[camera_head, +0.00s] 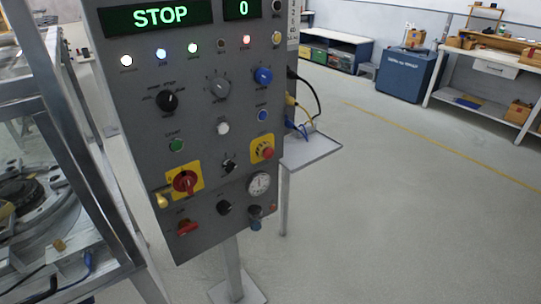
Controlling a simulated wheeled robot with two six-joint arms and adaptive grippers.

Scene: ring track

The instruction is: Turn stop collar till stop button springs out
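A grey control panel (210,123) stands on a post, tilted in my view. Its green display (159,15) reads "STOP", and a second display (243,9) reads "0". A red stop button (267,153) sits on a yellow plate at the right of the panel. The collar around it is too small to make out, and I cannot tell whether the button is pressed in or out. A larger red rotary knob (185,182) is on another yellow plate at lower left. Neither of my grippers is in view.
Other knobs, such as a black one (167,100) and a blue one (263,75), surround the button. A small shelf (312,150) with cables juts out at the panel's right. A metal frame (75,150) stands close on the left. The floor at right is clear.

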